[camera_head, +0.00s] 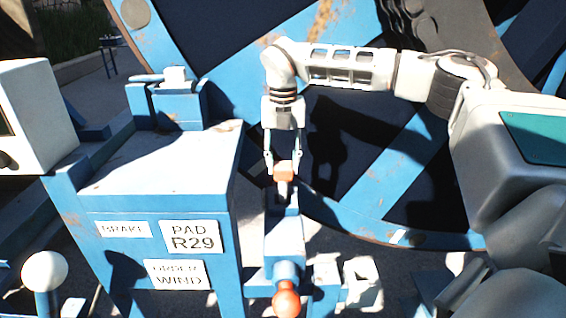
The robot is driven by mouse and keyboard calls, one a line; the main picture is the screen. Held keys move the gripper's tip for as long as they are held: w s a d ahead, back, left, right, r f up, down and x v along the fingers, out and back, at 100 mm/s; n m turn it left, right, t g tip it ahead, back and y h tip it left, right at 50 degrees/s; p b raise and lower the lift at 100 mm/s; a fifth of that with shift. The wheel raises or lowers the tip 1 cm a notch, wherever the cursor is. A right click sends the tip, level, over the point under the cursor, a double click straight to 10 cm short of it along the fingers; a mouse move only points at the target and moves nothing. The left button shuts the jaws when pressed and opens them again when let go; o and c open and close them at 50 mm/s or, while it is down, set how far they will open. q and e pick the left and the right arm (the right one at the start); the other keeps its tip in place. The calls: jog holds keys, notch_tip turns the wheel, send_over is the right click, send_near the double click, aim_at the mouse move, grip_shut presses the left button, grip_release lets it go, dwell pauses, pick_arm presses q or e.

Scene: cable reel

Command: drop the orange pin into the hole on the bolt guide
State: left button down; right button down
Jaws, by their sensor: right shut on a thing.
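My right gripper (283,160) comes in from the right and points down. It is shut on the orange pin (285,173), whose grey lower end (283,190) points down. The pin is upright, directly above or at the top of a narrow blue piece (283,226) that looks like the bolt guide. The hole itself cannot be made out, and I cannot tell whether the pin tip is in it. My left gripper is not in view.
A blue cabinet (119,230) with white labels stands close left of the pin. An orange-red knob (286,303) sticks out at the front below. The large blue reel (370,205) fills the back. A white ball-topped lever (45,271) stands at lower left.

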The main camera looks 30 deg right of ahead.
aim_at(283, 183)
jog(key=shift+f, duration=0.1)
jog(key=shift+f+b, duration=0.35)
jog(key=shift+f, duration=0.3)
jog(key=shift+f+b, duration=0.45)
jog(key=shift+f, duration=0.55)
jog(key=shift+f+b, duration=0.35)
jog(key=shift+f, duration=1.1)
